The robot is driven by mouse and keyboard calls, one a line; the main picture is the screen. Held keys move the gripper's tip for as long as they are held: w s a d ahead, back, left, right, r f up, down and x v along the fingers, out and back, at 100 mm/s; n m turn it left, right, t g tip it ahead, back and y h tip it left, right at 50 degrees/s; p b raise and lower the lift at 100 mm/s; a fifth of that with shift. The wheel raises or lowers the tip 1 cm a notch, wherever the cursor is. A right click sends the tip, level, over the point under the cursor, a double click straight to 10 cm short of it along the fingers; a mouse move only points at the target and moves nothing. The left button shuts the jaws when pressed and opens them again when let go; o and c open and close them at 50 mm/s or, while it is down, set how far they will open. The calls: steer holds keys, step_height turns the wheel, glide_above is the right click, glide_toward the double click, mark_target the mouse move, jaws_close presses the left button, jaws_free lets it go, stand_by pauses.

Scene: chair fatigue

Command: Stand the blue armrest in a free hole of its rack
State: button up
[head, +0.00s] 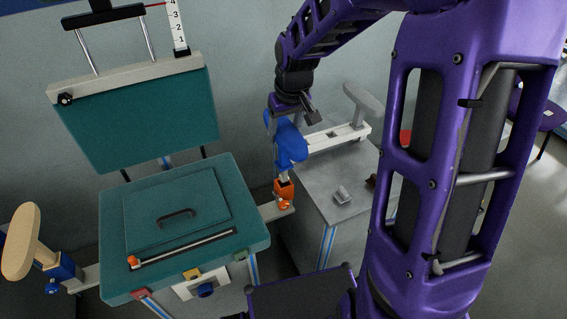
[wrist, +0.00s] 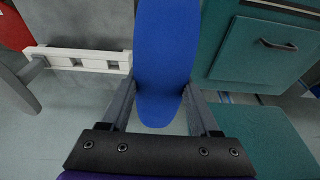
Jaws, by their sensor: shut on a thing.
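The blue armrest (head: 290,143) is upright beside the right side of the teal chair. Its post meets the orange socket (head: 284,189) of the chair; I cannot tell how far it sits inside. My gripper (head: 287,115) is shut on the blue pad from above. In the wrist view the blue armrest (wrist: 162,55) lies between both fingers of my gripper (wrist: 160,92). The white rack (head: 338,139) lies on the grey cabinet to the right; a grey armrest (head: 362,99) stands at its far end. In the wrist view the rack (wrist: 62,55) shows square holes, with empty ones towards the blue armrest.
The teal chair seat (head: 180,245) fills the lower left, with a cream armrest (head: 20,240) at its left side. The grey cabinet top (head: 335,180) holds a small metal part (head: 342,195) and a dark part. A red object (head: 405,137) is behind it.

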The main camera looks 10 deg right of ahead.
steer(key=shift+r+p, duration=1.5)
steer(key=shift+r, duration=0.55)
steer(key=shift+f, duration=0.1)
steer(key=w+d+r, duration=0.2)
steer(key=w+d, duration=0.8)
steer(key=w, duration=0.4)
steer(key=shift+w+r, duration=0.15)
steer(key=shift+r, duration=0.1)
steer(key=shift+f, duration=0.1)
steer(key=shift+f+b, duration=1.8)
steer(key=shift+f, duration=1.05)
step_height(320, 180, down, 7)
steer(key=b, duration=0.3)
stand_by(0.6)
